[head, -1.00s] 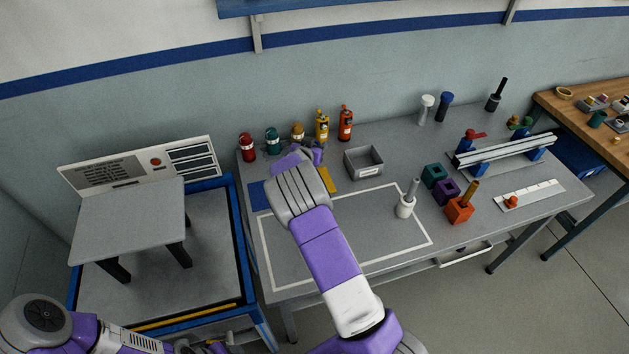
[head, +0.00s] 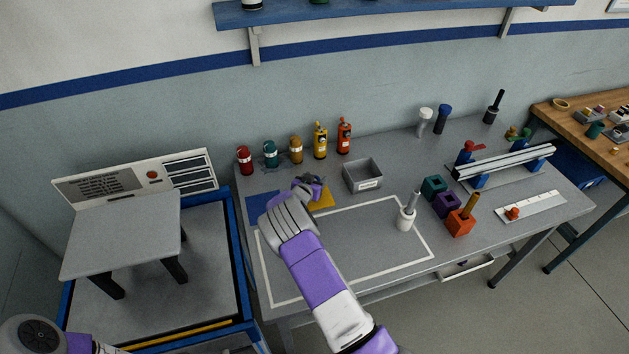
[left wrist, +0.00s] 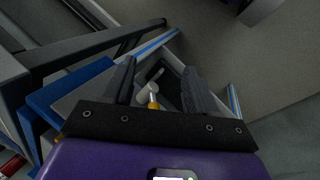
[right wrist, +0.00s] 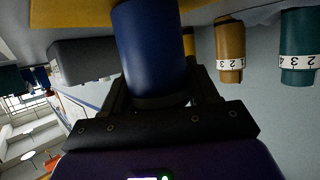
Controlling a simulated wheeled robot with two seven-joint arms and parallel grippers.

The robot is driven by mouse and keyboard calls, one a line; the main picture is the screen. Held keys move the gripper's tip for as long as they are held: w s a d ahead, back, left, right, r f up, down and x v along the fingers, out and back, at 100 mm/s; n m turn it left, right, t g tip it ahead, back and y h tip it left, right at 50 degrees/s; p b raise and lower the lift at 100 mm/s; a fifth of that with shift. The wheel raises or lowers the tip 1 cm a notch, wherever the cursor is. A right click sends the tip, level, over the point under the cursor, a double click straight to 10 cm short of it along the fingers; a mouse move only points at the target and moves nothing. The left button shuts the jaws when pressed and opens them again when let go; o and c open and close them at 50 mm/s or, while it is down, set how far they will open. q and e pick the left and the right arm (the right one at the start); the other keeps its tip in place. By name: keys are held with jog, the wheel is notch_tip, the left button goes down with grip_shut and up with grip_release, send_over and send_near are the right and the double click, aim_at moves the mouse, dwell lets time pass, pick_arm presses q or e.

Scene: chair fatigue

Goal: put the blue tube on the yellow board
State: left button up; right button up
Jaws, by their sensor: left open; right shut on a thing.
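The blue tube (right wrist: 150,50) is between the fingers of my right gripper (right wrist: 160,100), which is shut on it. In the head view my right gripper (head: 312,190) is over the yellow board (head: 322,198), and the wrist hides part of that board. The tube is mostly hidden there. In the right wrist view the tube's far end meets the yellow board (right wrist: 75,12) in the picture; I cannot tell whether they touch. My left gripper (left wrist: 160,85) is open and empty, away from the table.
A blue board (head: 261,207) lies left of the yellow one. Red (head: 245,160), teal (head: 271,154) and ochre (head: 296,150) containers stand behind, beside yellow (head: 320,141) and orange (head: 344,137) bottles. A grey bin (head: 362,174) is close on the right. The white-outlined area is largely clear.

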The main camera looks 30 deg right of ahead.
jog(key=shift+f, duration=0.1)
jog(key=o, duration=1.1)
jog(key=shift+s+a+r, duration=0.15)
jog(key=shift+a+r, duration=0.05)
jog(key=shift+r, duration=0.1)
jog(key=p+v, duration=0.1)
jog(key=v, duration=1)
jog(key=shift+s+a+r, duration=0.1)
jog(key=shift+s+a, duration=0.05)
jog(key=shift+s, duration=0.05)
